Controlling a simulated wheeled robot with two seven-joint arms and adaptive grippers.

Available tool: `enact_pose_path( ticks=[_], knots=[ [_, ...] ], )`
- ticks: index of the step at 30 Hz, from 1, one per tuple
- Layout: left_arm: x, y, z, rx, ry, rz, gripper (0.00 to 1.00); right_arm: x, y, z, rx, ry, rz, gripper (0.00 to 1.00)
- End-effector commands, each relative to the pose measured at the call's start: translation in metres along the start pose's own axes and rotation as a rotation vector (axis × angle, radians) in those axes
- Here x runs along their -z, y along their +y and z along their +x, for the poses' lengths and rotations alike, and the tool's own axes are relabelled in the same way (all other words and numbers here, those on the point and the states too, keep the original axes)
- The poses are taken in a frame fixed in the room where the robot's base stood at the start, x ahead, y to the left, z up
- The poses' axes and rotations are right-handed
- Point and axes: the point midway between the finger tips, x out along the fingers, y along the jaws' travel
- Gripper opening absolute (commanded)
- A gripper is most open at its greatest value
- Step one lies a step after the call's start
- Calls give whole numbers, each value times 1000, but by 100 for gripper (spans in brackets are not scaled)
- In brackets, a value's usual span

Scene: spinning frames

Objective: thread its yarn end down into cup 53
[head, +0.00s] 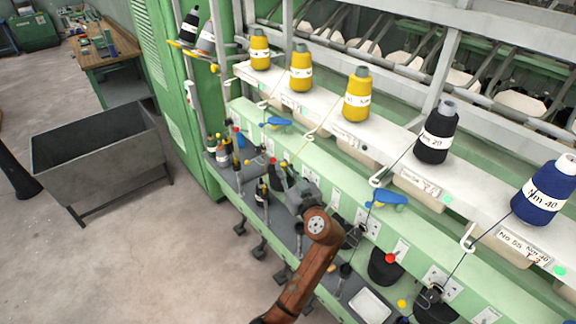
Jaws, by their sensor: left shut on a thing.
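My left gripper (285,177) reaches in on my orange arm from below, at the green machine front. It is shut on what looks like a thin yellow yarn end. The yarn (303,146) runs down to it from a hook (311,133) below the third yellow cone (357,95). A dark cup (275,180) is right beside the fingers and partly hidden by them. I cannot read its number or tell whether the yarn end is over its mouth. My right gripper is not in view.
A black cone (437,134) and a blue cone (545,192) stand along the white shelf, their yarns running down. Another dark cup (385,268) with a red ball, blue levers (387,197) and a white tray (370,305) lie right of my arm. A grey bin (98,155) stands left on open floor.

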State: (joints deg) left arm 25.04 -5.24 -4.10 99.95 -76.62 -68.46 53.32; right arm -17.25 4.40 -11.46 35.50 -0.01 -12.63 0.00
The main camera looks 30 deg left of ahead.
Motion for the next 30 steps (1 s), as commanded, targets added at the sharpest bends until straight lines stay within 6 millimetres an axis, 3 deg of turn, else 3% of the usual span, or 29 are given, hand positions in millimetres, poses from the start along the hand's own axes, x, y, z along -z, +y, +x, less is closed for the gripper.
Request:
enact_pose_path(
  ticks=[16,23,30],
  knots=[
    [-4,-1,0,-30,-1,2,0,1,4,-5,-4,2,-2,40],
    [-36,13,-7,-264,-9,6,0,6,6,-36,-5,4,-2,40],
    [-71,21,-44,-552,-12,4,0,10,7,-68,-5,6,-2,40]
  ],
)
